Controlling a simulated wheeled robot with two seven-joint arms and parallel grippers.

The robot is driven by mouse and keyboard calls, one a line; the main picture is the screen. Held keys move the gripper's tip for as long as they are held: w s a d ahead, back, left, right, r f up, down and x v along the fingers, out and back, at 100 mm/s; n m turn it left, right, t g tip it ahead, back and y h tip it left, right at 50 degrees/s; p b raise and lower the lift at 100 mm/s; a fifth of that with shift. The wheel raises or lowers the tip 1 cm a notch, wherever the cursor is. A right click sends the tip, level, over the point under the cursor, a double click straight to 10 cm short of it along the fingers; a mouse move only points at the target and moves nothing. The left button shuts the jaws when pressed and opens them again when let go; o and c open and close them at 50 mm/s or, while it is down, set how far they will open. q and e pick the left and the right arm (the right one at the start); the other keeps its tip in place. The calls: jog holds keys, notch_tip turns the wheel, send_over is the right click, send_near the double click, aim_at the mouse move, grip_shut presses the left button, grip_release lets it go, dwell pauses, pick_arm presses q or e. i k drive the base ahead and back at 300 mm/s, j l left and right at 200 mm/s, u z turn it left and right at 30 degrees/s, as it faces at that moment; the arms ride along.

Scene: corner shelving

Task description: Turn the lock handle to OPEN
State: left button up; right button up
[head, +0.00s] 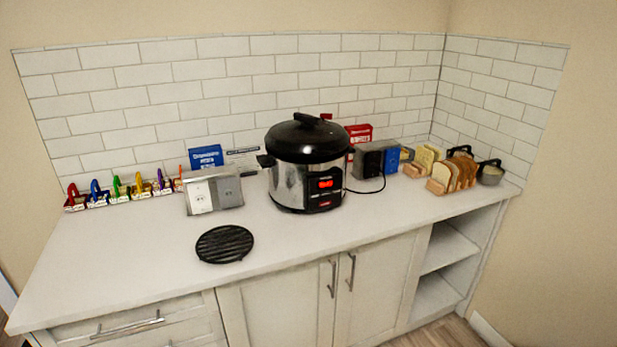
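A pressure cooker (306,164) stands on the white counter, with a steel body, a black lid (306,139) and a lit red display on its front. A black lid handle (316,121) lies across the top of the lid. Any OPEN or lock marking is too small to read. Black side grips show at the left and right of the lid's rim. Neither of my grippers is in the head view, and nothing touches the cooker.
A black round trivet (225,244) lies front left of the cooker. A grey outlet box (213,190) stands to its left, with colourful racks (120,191) beyond. Bread slices (453,173) in holders stand at the right. A black cord runs right of the cooker. The front counter (150,265) is mostly clear.

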aim_at(306, 121)
jog(key=i+l, duration=0.2)
jog(key=i, duration=0.25)
jog(key=i+l, duration=0.25)
jog(key=i, duration=0.2)
